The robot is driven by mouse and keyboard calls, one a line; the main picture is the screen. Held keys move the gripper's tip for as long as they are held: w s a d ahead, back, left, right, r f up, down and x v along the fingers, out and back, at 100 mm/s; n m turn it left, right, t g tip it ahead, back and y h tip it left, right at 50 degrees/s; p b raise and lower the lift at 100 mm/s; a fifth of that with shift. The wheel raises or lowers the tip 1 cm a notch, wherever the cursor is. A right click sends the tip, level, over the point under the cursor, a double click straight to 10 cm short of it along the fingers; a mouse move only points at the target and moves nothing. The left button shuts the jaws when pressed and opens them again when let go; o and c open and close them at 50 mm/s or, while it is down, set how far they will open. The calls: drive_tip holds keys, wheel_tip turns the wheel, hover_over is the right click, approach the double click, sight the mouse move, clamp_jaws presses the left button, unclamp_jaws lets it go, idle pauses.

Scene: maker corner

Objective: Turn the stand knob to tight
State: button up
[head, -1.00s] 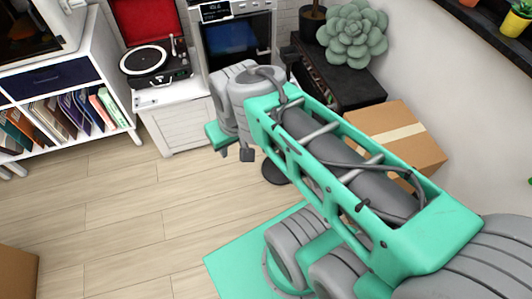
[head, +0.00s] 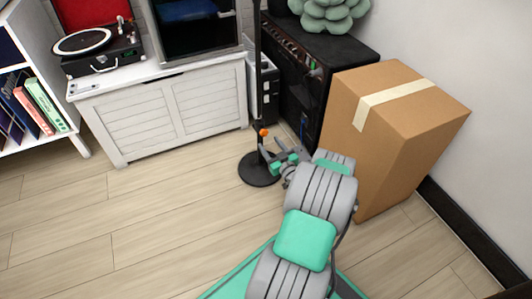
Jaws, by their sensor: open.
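The stand is a thin black pole (head: 257,60) rising from a round black base (head: 260,176) on the wooden floor. A small orange knob (head: 264,132) sits low on the pole. My gripper (head: 268,157) is open beside the pole, a little below the knob in the picture. Its jaws point toward the stand from the right. I cannot tell whether a finger touches the pole. The knob is in plain sight and nothing grips it. Its turn setting is too small to read.
A cardboard box (head: 395,130) stands close to the right of my arm. A black amplifier-like cabinet (head: 320,70) is behind the stand. A white slatted cabinet (head: 165,112) with a turntable (head: 95,45) is at the left. The floor (head: 110,220) at the left is clear.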

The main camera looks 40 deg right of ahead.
sight(265, 134)
drive_tip(key=shift+h, duration=0.3)
drive_tip(key=w+d, duration=0.1)
drive_tip(key=w, duration=0.1)
drive_tip(key=w+d+b, duration=0.1)
drive_tip(key=w+d+f+b, duration=0.1)
drive_tip(key=w, duration=0.1)
drive_tip(key=shift+w, duration=0.35)
drive_tip(key=shift+w+r, duration=0.1)
drive_tip(key=shift+w, duration=0.25)
drive_tip(key=shift+c, duration=0.2)
clamp_jaws()
